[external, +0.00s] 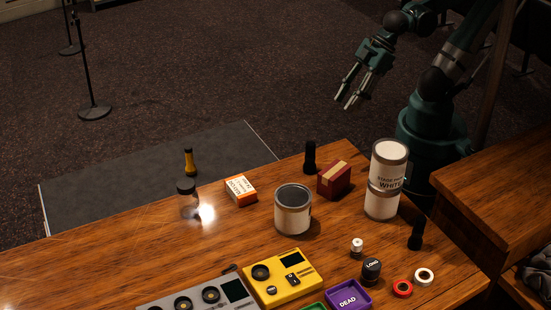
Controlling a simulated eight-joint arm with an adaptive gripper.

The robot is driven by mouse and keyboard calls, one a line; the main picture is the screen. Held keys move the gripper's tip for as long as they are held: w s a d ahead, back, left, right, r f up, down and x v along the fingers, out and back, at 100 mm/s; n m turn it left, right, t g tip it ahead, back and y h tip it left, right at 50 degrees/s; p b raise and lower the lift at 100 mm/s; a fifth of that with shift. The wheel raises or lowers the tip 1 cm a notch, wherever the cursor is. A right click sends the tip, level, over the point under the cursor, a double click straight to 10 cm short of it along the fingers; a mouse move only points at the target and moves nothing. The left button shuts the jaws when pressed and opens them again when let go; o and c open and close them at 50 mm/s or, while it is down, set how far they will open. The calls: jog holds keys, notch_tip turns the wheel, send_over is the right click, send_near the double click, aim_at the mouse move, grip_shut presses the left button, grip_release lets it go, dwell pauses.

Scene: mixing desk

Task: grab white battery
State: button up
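A small white cylinder (357,246) with a darker band stands on the wooden desk, right of centre near the front; it may be the white battery, but it is too small to be sure.
A dark red box (333,182) stands behind. The desk's left is clearer.

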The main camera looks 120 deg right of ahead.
jog(key=w, duration=0.1)
jog(key=n+g+p, duration=0.7)
jog(key=n+p, duration=0.1)
jog(key=n, duration=1.2)
send_over(359, 241)
jog(key=f, duration=1.4)
jog(key=shift+w+d, duration=0.15)
jog(key=shift+d, duration=0.2)
jog(key=shift+a+f, duration=0.4)
jog(key=shift+f, duration=1.3)
jog(key=shift+f, duration=0.1)
